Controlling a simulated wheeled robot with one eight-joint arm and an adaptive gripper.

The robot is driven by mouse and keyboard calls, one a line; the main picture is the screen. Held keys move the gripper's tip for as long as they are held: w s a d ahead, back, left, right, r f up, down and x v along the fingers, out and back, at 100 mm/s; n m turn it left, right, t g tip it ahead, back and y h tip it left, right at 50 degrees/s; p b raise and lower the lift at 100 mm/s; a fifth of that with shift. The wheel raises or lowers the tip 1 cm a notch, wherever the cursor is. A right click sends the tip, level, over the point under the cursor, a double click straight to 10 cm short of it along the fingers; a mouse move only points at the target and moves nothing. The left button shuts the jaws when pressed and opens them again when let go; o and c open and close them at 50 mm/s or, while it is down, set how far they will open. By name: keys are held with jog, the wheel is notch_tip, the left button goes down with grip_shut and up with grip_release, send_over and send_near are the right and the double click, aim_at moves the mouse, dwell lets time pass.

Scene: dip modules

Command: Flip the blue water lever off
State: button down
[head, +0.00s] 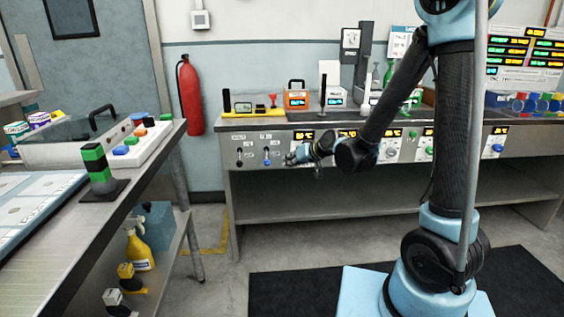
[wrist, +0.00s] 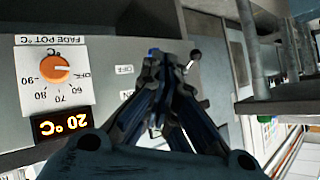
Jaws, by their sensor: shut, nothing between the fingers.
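The blue lever (head: 267,161) is on the front panel of the far bench, to the right of a black lever (head: 239,157). My gripper (head: 290,158) is just right of the blue lever in the head view, at about its height. In the wrist view my gripper (wrist: 167,60) is shut and empty, with its fingertips close to the panel. A bit of blue, likely the blue lever's knob (wrist: 153,50), shows at the fingertips; the fingers hide the rest. I cannot tell whether they touch or which way the lever is set.
The black lever also shows right of the fingers in the wrist view (wrist: 193,58). An orange dial (wrist: 55,69) and a temperature display (wrist: 60,124) are to their left. A side bench (head: 60,250) stands at left in the head view; the floor between benches is clear.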

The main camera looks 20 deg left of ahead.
jog(key=shift+s+d+r, duration=0.2)
jog(key=shift+s+d, duration=0.3)
jog(key=shift+d, duration=0.25)
jog(key=shift+s+d+r, duration=0.15)
jog(key=shift+s+d, duration=0.35)
jog(key=shift+d, duration=0.25)
jog(key=s+d+r+m+h, duration=0.1)
jog(key=s+d+h, duration=0.15)
jog(key=d, duration=0.85)
jog(key=s+d+r+m+h, duration=0.1)
jog(key=d+m+h, duration=0.15)
jog(key=d, duration=0.85)
jog(key=s+d+f+m+g+h, duration=0.1)
jog(key=s+d+m+h, duration=0.1)
jog(key=s+d, duration=0.6)
jog(key=s+d+f+m+g+h, duration=0.1)
jog(key=s+d+f+g+h, duration=0.1)
jog(key=s+d, duration=0.6)
jog(key=d+h, duration=0.1)
jog(key=d, duration=0.3)
jog(key=shift+s+d+f+m, duration=0.3)
jog(key=shift+s+m, duration=0.05)
jog(key=shift+s, duration=0.05)
